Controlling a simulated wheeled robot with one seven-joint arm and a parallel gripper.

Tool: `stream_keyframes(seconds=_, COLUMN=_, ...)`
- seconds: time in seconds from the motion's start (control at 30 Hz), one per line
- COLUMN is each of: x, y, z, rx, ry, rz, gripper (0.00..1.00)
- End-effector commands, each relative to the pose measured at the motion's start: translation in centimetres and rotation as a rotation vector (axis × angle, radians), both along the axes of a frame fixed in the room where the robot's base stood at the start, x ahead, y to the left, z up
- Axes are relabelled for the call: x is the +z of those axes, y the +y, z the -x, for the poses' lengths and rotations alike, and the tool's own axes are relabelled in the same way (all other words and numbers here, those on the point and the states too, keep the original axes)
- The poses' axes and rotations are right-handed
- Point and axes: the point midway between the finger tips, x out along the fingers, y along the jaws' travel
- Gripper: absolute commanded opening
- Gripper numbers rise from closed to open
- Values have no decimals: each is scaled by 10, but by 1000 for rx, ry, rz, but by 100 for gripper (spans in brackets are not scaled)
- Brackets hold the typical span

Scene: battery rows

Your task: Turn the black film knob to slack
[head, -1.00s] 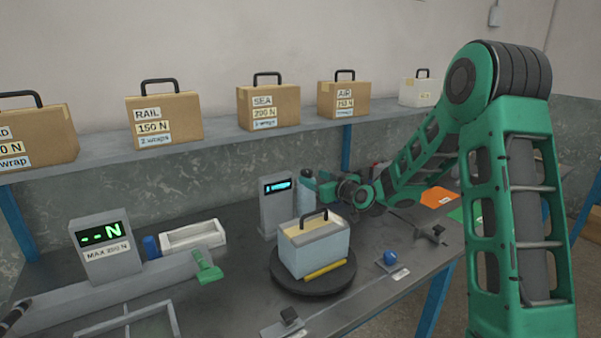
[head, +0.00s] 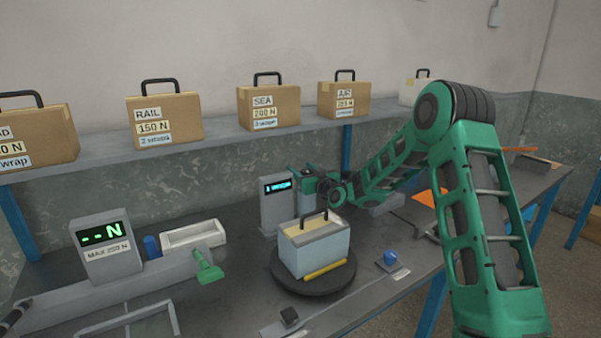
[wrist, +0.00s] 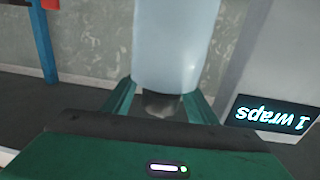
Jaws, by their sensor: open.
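The film roll (wrist: 175,45) is a pale, translucent cylinder, seen upside down in the wrist view. The black film knob (wrist: 162,104) sits at its end, between the fingers of my gripper (wrist: 160,98). The fingers are open, one on each side of the knob; I cannot tell whether they touch it. In the head view my gripper (head: 309,182) is above the film roll, beside the grey wrap counter (head: 276,212). The knob is hidden there. The counter reads "1 wraps" in the wrist view (wrist: 272,114).
A battery (head: 315,250) with a handle stands on the black turntable (head: 312,281) just in front. A blue button (head: 390,258) is to the right. The force meter (head: 106,248) stands at left. Boxed batteries line the shelf (head: 220,143) behind.

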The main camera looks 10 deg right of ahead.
Motion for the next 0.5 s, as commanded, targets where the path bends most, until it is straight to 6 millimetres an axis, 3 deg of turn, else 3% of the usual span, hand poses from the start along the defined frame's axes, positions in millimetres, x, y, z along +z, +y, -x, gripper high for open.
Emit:
stream_keyframes(seconds=0.33, x=0, y=1, z=-6, rx=-1, ry=1, rz=-1, gripper=52)
stream_keyframes(seconds=0.37, x=0, y=1, z=-5, rx=0, ry=1, rz=-1, gripper=50)
stream_keyframes(seconds=0.5, x=0, y=1, z=-5, rx=0, ry=1, rz=-1, gripper=17)
